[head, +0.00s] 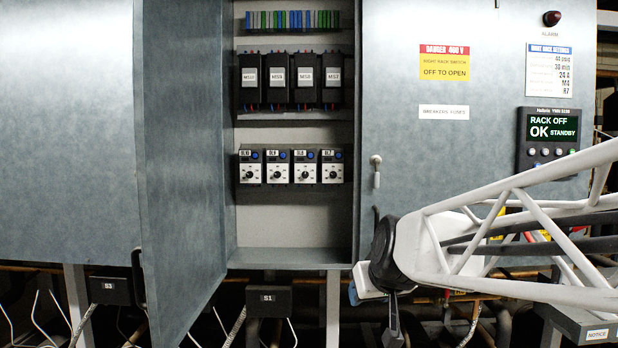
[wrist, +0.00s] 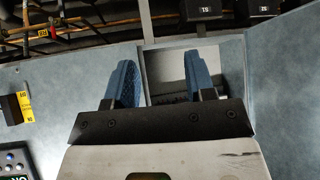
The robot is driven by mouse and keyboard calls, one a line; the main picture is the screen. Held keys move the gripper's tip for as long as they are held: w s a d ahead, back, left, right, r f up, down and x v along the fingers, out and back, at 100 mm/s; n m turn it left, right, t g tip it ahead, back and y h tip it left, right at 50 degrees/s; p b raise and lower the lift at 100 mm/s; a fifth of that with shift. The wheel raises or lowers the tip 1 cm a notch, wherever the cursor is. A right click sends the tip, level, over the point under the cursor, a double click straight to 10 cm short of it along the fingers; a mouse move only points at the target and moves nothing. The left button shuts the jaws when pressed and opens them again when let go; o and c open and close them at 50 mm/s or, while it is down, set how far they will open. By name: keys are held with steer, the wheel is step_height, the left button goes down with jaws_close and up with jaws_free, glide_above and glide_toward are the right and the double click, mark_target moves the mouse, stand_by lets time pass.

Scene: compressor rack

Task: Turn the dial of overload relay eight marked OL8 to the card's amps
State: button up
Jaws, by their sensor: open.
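A row of overload relays sits in the lower part of the open cabinet in the head view, each with a white face and black round dial. The third from left appears labelled OL8 (head: 304,172); its label is small and the dial setting is unreadable. The card (head: 549,70) on the right panel has a blue header and a line reading 24 A. My gripper (head: 354,291) is below and right of the relays, at the cabinet's lower right edge, apart from them. In the wrist view my gripper (wrist: 160,78) shows two blue fingers spread, with nothing between them.
The open cabinet door (head: 182,150) stands left of the relays. A row of black contactors (head: 292,80) sits above them. A door handle (head: 376,170) and a display panel (head: 548,139) reading RACK OFF, OK, STANDBY are on the right. The cabinet floor below the relays is clear.

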mark_target(305, 175)
steer(key=w+a+r+t, duration=0.3)
steer(key=w+r, duration=0.3)
steer(key=w, duration=0.5)
steer(key=w+a+r+t+h, duration=0.1)
steer(key=w+a+r+t, duration=0.2)
steer(key=w, duration=0.7)
steer(key=w+a+r+t, duration=0.3)
steer(key=w+a+r, duration=0.3)
steer(key=w, duration=0.5)
step_height(305, 175, up, 3)
steer(key=shift+w+a+f+h, duration=0.2)
steer(key=shift+w+h, duration=0.1)
steer(key=shift+w, duration=0.1)
steer(key=shift+w+a, duration=0.15)
steer(key=shift+w, duration=3.6)
steer(key=c, duration=0.9)
